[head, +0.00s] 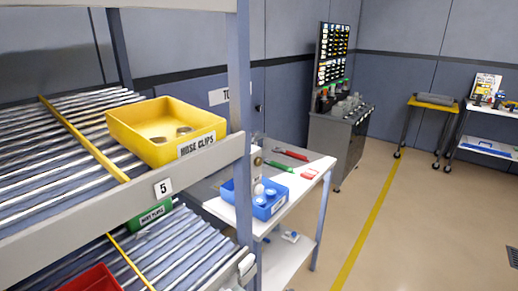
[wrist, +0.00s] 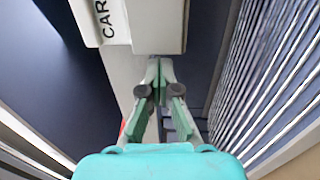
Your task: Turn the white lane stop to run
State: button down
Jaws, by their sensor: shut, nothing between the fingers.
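My gripper (wrist: 160,68) shows in the wrist view, with its green-padded fingers together and nothing between them. Its tips are just below a pale box-like part (wrist: 158,25) with a white label starting "CAR"; I cannot tell whether they touch. My gripper is not visible in the head view. In the head view, a small white part (head: 246,267) sits at the right end of the lower rack rail and may be the white lane stop. Its setting is too small to read. No clearly marked lane stop shows in the wrist view.
A roller rack (head: 60,135) holds a yellow hose-clips bin (head: 150,140); green (head: 150,216) and red (head: 93,280) bins are lower. A blue bin (head: 270,207) stands on a white table (head: 300,185). Rollers (wrist: 275,60) line the wrist view's right.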

jog(key=shift+s+r, duration=0.15)
jog(key=shift+r, duration=0.85)
dwell(0.3)
jog(key=shift+d, duration=0.1)
jog(key=shift+w+d+r, duration=0.15)
jog(key=shift+w, duration=0.1)
jog(key=v, duration=0.6)
dwell(0.3)
jog(key=w+a+f, duration=0.1)
jog(key=w+a, duration=0.2)
jog(key=a, duration=0.2)
jog(key=shift+w+f, duration=0.35)
dwell(0.5)
jog(key=shift+s+a, duration=0.1)
jog(key=shift+s, duration=0.05)
dwell(0.6)
